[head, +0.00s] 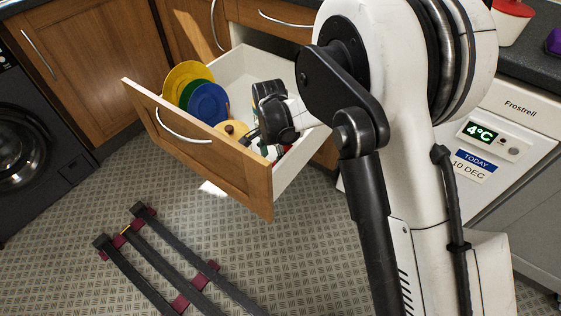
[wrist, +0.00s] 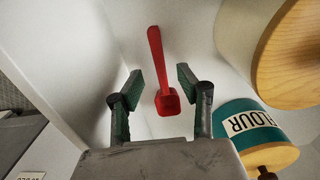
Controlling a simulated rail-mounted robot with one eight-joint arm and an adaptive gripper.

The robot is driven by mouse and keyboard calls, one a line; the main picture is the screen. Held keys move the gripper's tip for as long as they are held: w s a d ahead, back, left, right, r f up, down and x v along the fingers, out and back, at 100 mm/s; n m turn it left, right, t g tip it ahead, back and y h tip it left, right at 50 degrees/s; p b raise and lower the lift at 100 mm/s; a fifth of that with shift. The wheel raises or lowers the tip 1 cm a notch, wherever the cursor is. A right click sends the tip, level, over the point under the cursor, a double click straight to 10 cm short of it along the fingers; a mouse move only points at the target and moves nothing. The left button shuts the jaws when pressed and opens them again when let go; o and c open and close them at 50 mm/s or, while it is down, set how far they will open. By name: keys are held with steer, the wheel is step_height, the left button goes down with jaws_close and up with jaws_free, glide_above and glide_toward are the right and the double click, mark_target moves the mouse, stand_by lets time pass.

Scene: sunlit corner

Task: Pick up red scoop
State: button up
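The red scoop (wrist: 166,96) lies on the white floor of the open drawer in the wrist view, its handle pointing away from me and its bowl towards me. My gripper (wrist: 159,80) is open in the wrist view, with one green-padded finger on each side of the scoop's line; nothing is held. Whether the fingers are level with the scoop or above it is hard to tell. In the head view my gripper (head: 253,134) is at the open drawer (head: 224,177), and the scoop is mostly hidden there.
A flour canister (wrist: 250,129) with a wooden lid and another wooden-topped container (wrist: 292,60) stand right of the scoop. The drawer wall (wrist: 62,62) is close on the left. A yellow plate (head: 187,76) and a blue plate (head: 208,104) stand in the drawer.

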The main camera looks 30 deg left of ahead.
steer(key=shift+w+f+b, duration=0.15)
steer(key=shift+f+b, duration=0.55)
steer(key=shift+f, duration=0.75)
steer(key=shift+w+f+b, duration=0.1)
steer(key=shift+f+b, duration=0.6)
steer(key=shift+f, duration=0.75)
steer(key=shift+c, duration=0.5)
jaws_close()
